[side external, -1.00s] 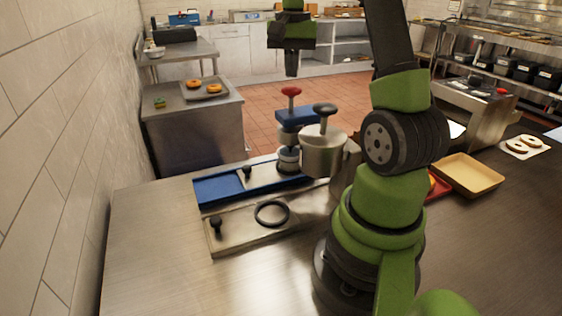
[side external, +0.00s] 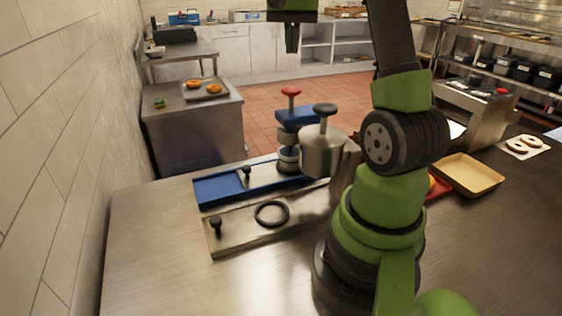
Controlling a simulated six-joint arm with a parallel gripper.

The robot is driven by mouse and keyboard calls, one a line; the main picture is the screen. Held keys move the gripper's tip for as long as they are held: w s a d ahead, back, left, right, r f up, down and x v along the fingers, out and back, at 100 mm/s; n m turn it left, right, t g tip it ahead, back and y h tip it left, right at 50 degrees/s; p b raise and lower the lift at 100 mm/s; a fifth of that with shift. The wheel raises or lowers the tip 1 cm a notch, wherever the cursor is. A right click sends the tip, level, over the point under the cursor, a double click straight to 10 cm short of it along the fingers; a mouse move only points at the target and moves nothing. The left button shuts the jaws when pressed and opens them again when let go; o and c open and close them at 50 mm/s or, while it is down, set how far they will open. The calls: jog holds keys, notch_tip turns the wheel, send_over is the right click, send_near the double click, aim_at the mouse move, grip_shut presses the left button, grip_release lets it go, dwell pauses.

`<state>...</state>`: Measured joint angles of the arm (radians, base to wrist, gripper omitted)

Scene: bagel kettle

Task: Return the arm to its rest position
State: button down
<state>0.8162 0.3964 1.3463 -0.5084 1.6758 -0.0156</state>
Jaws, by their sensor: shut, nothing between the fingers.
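My gripper (side external: 292,40) hangs at the top of the side external view, pointing down. Its dark fingers are shut with nothing between them. It is high above the work surface and apart from everything. My green and black arm stands at the right of the middle and hides part of the table behind it.
Below my gripper stand a red-knobbed press (side external: 291,115) on a blue base (side external: 222,189) and a metal kettle (side external: 322,152) with a dark knob. A metal plate (side external: 240,232) bears a black ring (side external: 272,213). A tan tray (side external: 468,175) lies right of my arm. The front-left table is bare.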

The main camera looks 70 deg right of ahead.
jog(key=shift+r, duration=0.5)
jog(key=a+r+n+t, duration=0.3)
jog(key=a+n, duration=0.3)
jog(key=a, duration=0.9)
jog(key=s+a+f+n+t+y, duration=0.2)
jog(key=s+a+f+n+t, duration=0.1)
jog(key=s+a, duration=0.5)
jog(key=a+n+t, duration=0.1)
jog(key=a+n, duration=0.1)
jog(key=a, duration=0.1)
jog(key=shift+a, duration=0.25)
